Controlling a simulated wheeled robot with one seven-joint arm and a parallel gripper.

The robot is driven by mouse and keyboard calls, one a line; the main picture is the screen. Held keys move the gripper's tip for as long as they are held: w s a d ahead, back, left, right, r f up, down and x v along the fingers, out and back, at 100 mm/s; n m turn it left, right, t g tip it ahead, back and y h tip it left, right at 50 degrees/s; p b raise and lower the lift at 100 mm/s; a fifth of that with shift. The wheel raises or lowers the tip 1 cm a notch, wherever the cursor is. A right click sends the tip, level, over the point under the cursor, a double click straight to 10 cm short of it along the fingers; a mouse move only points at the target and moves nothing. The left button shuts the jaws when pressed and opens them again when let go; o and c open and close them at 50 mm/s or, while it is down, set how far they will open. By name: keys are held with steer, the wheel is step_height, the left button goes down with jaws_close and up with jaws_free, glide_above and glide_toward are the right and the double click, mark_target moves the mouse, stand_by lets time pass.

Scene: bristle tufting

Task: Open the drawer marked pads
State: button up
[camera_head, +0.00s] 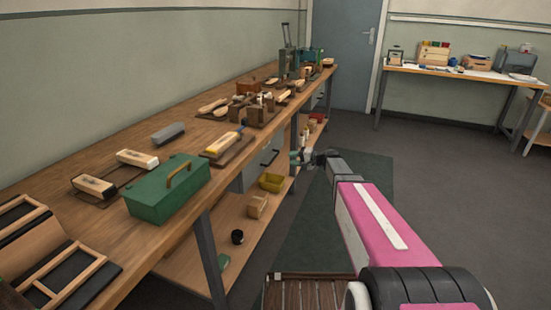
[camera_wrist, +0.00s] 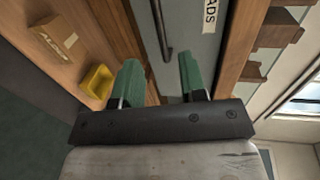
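The grey drawer (camera_head: 258,167) sits under the workbench top, and its front appears closed. In the wrist view the drawer front (camera_wrist: 193,42) carries a white label (camera_wrist: 208,16) whose visible letters read "ADS"; the rest is cut off. Its dark bar handle (camera_wrist: 162,32) also shows in the head view (camera_head: 269,158). My gripper (camera_head: 304,158) is in front of the bench, to the right of the drawer. In the wrist view my gripper (camera_wrist: 160,62) has its green fingers apart with nothing held. The handle's near end appears between the fingertips in the picture; I cannot tell the depth gap.
The bench top (camera_head: 130,222) holds a green toolbox (camera_head: 167,192), brushes and wooden blocks. The lower shelf (camera_head: 218,232) has a yellow bin (camera_head: 271,182) and a cardboard box (camera_head: 257,205). A bench leg (camera_head: 211,258) stands nearer. The floor (camera_head: 440,190) to the right is clear.

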mark_target(274, 158)
steer(key=x, duration=1)
steer(key=shift+a, duration=0.2)
steer(key=shift+c, duration=0.3)
jaws_close()
